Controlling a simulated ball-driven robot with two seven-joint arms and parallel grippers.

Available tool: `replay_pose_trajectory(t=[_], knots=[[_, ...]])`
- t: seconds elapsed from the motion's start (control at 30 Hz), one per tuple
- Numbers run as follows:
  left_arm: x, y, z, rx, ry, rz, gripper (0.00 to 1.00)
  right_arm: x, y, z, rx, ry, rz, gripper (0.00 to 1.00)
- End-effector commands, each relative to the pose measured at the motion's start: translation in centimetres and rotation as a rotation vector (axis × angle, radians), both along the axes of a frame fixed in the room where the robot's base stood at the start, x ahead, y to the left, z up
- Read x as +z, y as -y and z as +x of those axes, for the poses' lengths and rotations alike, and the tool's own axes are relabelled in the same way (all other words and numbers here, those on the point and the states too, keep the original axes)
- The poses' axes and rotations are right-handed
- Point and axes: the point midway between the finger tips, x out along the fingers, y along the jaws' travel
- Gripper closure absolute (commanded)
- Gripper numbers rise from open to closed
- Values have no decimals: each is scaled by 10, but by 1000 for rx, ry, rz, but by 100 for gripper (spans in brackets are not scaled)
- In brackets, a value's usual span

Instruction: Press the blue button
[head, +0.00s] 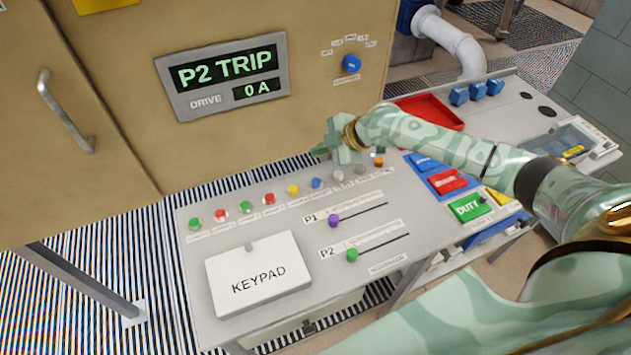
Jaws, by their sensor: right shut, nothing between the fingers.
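The blue button (316,183) is a small round cap in the row along the back of the grey console (200,290). It sits between a yellow button (293,190) and a pale grey one (337,176). My right gripper (319,150) is shut and empty, with its fingertips pointing left. In the picture it is just above the blue button, apart from it; its exact height over the console I cannot tell. My left gripper is not in view.
A tan cabinet behind carries a "P2 TRIP" display (223,78) and a blue rotary knob (351,63). Green and red buttons fill the row's left. A keypad cover (258,273) and purple (334,221) and green (352,255) sliders lie in front. A red tray (430,112) lies right.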

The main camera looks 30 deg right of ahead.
Motion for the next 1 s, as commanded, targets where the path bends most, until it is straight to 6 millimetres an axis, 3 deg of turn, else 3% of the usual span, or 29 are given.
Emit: replay_pose_trajectory(t=[0.5, 1.0], knots=[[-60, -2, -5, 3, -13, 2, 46, -72, 0, 0, 1, -1, -1, 100], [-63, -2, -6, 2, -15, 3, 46, -77, 0, 0, 0, 0, 0, 100]])
